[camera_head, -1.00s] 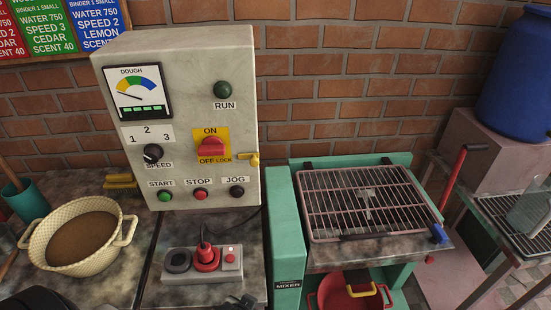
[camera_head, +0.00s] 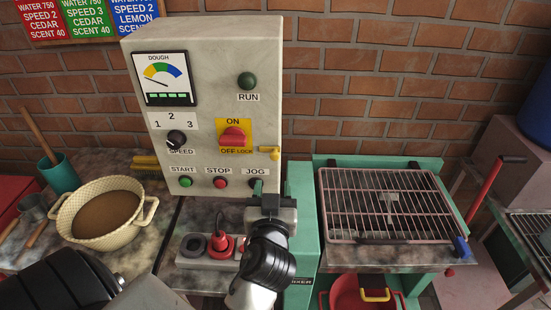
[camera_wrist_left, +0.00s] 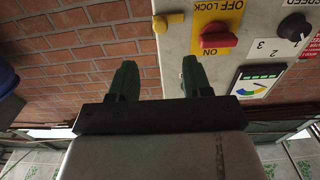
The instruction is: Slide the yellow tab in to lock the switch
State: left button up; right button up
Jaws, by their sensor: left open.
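The yellow tab (camera_head: 269,153) sticks out at the right edge of the grey control box, beside the "LOCK" label. The red switch (camera_head: 233,136) sits on a yellow ON/OFF plate (camera_head: 222,150) to its left. My left gripper (camera_head: 269,187) is in front of the box's lower right corner, below the tab and apart from it. In the left wrist view the picture is upside down; the two green fingers (camera_wrist_left: 157,78) are spread and empty. There the tab (camera_wrist_left: 168,22) shows beyond the fingertips, between them, and the red switch (camera_wrist_left: 193,40) is near one finger. My right gripper is not in view.
The control box (camera_head: 205,60) also carries a speed knob (camera_head: 176,138) and push buttons. A red plug and grey socket block (camera_head: 193,246) lie below it.

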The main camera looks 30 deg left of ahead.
aim_at(275, 157)
pick_arm(q)
jog(key=p+x, duration=0.3)
jog(key=x, duration=0.6)
jog(key=shift+w+a, duration=0.25)
jog(key=shift+w, duration=0.2)
jog(key=shift+c, duration=0.7)
grip_shut()
